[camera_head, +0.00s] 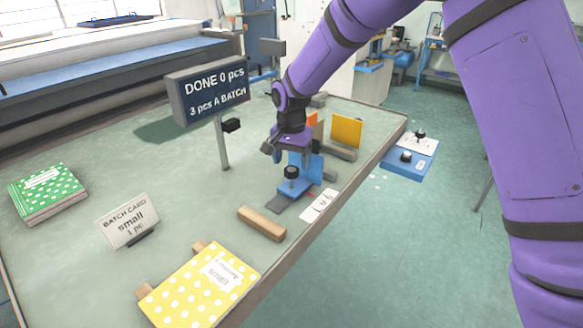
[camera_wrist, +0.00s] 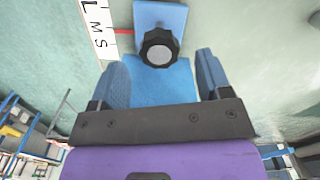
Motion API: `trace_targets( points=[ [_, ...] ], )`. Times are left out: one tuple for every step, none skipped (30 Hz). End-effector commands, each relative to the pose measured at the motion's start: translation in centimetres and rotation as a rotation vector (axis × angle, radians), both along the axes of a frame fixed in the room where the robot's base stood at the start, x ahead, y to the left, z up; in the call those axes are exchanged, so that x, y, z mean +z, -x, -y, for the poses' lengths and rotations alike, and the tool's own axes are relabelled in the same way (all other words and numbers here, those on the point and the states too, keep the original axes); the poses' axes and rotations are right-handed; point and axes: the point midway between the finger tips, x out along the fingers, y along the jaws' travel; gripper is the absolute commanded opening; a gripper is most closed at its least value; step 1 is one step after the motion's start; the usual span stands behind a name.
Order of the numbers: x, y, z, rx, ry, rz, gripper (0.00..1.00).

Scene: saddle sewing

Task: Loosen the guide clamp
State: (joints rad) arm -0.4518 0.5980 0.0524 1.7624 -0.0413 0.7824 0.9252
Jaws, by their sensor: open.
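The guide clamp is a blue block with a black knob (camera_head: 291,172) on top, near the right edge of the table. In the wrist view the knob (camera_wrist: 159,48) sits on the blue guide (camera_wrist: 160,82), just beyond my fingertips. A white scale (camera_wrist: 99,28) with letters L, M, S and a red mark lies beside it; it also shows in the head view (camera_head: 319,205). My gripper (camera_wrist: 162,75) is open and empty, its two fingers on either side of the blue guide's upright plate. In the head view my gripper (camera_head: 278,147) is just behind the knob, partly hiding the guide.
A sign (camera_head: 208,88) on a post stands left of my arm. A wooden bar (camera_head: 261,223), a batch card (camera_head: 128,220) reading small, 1 pc, a yellow dotted booklet (camera_head: 200,285) and a green dotted stack (camera_head: 46,193) lie on the table. A yellow panel (camera_head: 346,130) stands behind.

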Motion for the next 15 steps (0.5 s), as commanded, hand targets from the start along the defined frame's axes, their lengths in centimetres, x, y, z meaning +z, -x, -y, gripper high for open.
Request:
trace_targets(
  points=[
    [-0.8,0.0,0.0,0.0,0.001,-0.002,0.71],
    [-1.1,0.0,0.0,0.0,0.001,-0.002,0.71],
    [-1.6,0.0,0.0,0.0,0.001,-0.001,0.71],
    [-1.9,0.0,0.0,0.0,0.001,-0.001,0.71],
    [-2.1,0.0,0.0,0.0,0.001,-0.001,0.71],
    [-2.4,0.0,0.0,0.0,0.001,-0.001,0.71],
    [-2.5,0.0,0.0,0.0,0.001,-0.001,0.71],
    [-2.7,0.0,0.0,0.0,0.001,-0.001,0.71],
    [-2.8,0.0,0.0,0.0,0.001,0.0,0.71],
    [-2.8,0.0,0.0,0.0,0.0,0.0,0.71],
    [-2.9,0.0,0.0,0.0,0.0,0.0,0.71],
    [-2.9,0.0,0.0,0.0,0.0,0.0,0.71],
    [-2.9,0.0,0.0,0.0,0.0,0.0,0.71],
    [-2.9,0.0,0.0,0.0,0.0,0.0,0.71],
    [-2.9,0.0,0.0,0.0,0.0,0.0,0.71]
  ],
)
